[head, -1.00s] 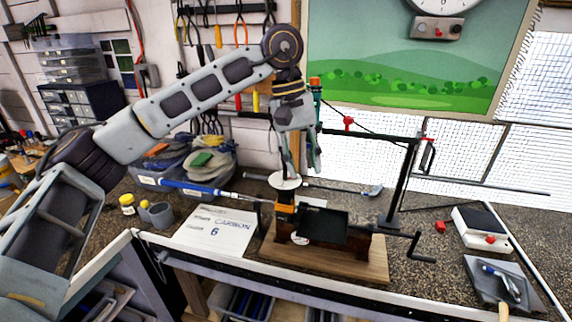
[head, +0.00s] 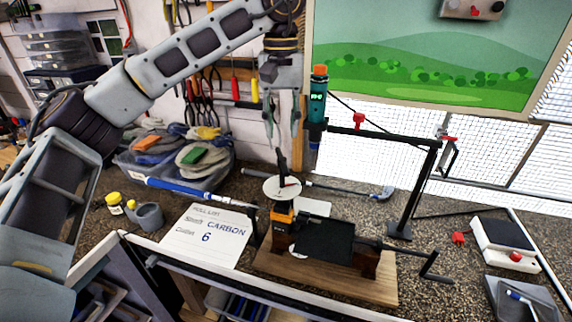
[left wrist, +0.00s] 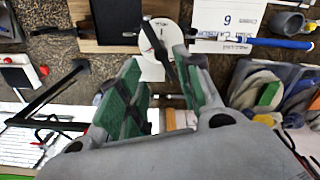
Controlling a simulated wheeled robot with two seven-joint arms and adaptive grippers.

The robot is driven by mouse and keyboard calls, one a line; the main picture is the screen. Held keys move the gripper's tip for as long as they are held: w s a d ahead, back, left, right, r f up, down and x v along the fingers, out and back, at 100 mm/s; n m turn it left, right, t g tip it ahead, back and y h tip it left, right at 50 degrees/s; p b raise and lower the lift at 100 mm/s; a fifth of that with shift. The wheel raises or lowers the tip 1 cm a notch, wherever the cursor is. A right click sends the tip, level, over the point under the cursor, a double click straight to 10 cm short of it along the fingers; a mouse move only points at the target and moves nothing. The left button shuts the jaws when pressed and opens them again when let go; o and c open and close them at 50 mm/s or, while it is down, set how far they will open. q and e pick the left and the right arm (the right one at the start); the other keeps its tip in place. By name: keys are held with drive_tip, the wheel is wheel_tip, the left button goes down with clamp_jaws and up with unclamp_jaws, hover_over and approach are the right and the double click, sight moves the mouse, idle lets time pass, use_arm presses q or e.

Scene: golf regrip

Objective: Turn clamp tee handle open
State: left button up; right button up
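A black bar handle (head: 282,163), which looks like the clamp tee handle, stands over a white disc (head: 275,189) on top of the orange and black clamp (head: 282,214). In the left wrist view the handle (left wrist: 155,40) crosses the disc (left wrist: 146,62) at a slant. My left gripper (head: 282,128) hangs above the handle, fingers pointing down. Its green-padded fingers (left wrist: 163,82) are spread, with nothing held between them. Whether a fingertip touches the handle's top is hard to tell. My right gripper is not in view.
A black stand arm with a teal device (head: 317,105) rises close right of my left gripper. A bin (head: 175,160) stands behind left.

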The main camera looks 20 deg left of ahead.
sight(282, 186)
use_arm(q)
drive_tip(key=shift+w+a+r, duration=0.1)
drive_tip(key=shift+w, duration=0.1)
drive_tip(key=shift+s, duration=0.15)
drive_tip(key=shift+f+b, duration=0.35)
drive_tip(key=shift+f, duration=6.5)
drive_tip(key=shift+c, duration=0.3)
clamp_jaws()
